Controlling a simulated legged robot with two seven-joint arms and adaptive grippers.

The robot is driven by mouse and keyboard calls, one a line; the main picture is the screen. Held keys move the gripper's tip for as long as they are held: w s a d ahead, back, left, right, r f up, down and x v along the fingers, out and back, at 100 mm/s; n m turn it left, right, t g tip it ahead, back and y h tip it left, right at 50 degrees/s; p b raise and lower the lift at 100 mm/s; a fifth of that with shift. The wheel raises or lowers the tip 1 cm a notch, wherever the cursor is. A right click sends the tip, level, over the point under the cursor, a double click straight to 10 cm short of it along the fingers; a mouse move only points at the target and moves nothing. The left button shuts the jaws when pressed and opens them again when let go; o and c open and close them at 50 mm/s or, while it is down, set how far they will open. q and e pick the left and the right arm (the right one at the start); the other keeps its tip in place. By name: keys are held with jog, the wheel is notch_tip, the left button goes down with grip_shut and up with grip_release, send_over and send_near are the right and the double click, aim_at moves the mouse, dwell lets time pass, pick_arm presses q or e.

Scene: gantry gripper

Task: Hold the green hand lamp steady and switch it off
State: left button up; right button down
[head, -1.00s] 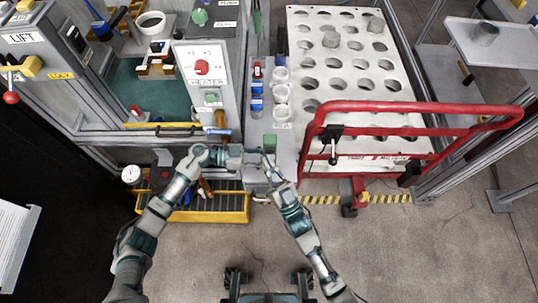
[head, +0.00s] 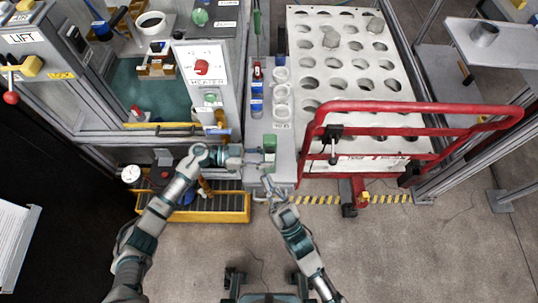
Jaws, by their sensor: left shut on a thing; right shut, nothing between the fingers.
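The green hand lamp (head: 270,142) stands at the front end of the narrow grey bench, left of the red rail. My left gripper (head: 265,158) reaches in from the left and is shut on the lamp, at its near side. The jaws hide part of the lamp. My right gripper (head: 267,181) is shut and empty, just below the left one in the picture and apart from the lamp. The lamp's switch is too small to make out, and I cannot tell whether it is lit.
A red tubular rail (head: 420,107) stands close on the right, before a white perforated table (head: 345,60). Blue bottles (head: 256,98) and white cups (head: 281,92) line the bench behind the lamp. A yellow-edged tray (head: 215,216) lies below my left forearm. Open floor is in front.

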pick_arm(q)
jog(key=o, duration=1)
jog(key=a, duration=0.8)
jog(key=a+r, duration=0.1)
jog(key=a, duration=0.3)
